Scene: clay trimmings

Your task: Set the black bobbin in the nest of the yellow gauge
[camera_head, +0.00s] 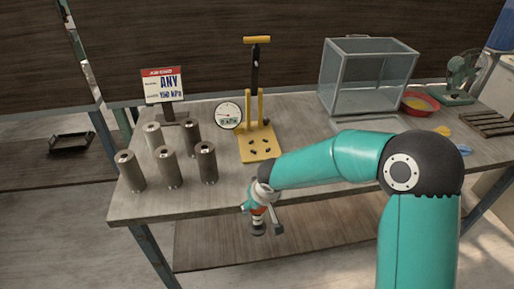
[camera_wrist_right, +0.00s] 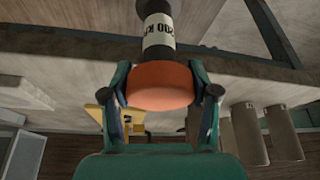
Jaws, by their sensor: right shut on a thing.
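The black bobbin (camera_wrist_right: 155,8), a dark piece with a white label reading "200 K" and an orange-red end, is held in my right gripper (camera_wrist_right: 160,90). In the head view the gripper (camera_head: 262,208) is shut around its red part, with the bobbin's dark foot (camera_head: 258,229) hanging below, in front of the table's front edge. The yellow gauge (camera_head: 257,155) stands on the table behind it, with a base plate with dark spots, uprights, a black lever with a yellow handle and a round white dial (camera_head: 229,116). My left gripper is not in view.
Several grey cylinders (camera_head: 167,167) stand at the table's left. A sign (camera_head: 163,85) reading "150 KPA" stands behind them. A clear box (camera_head: 368,78), a red bowl (camera_head: 419,103), a fan (camera_head: 461,72) and a slatted rack (camera_head: 487,124) are at the right. My right arm covers the table's middle right.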

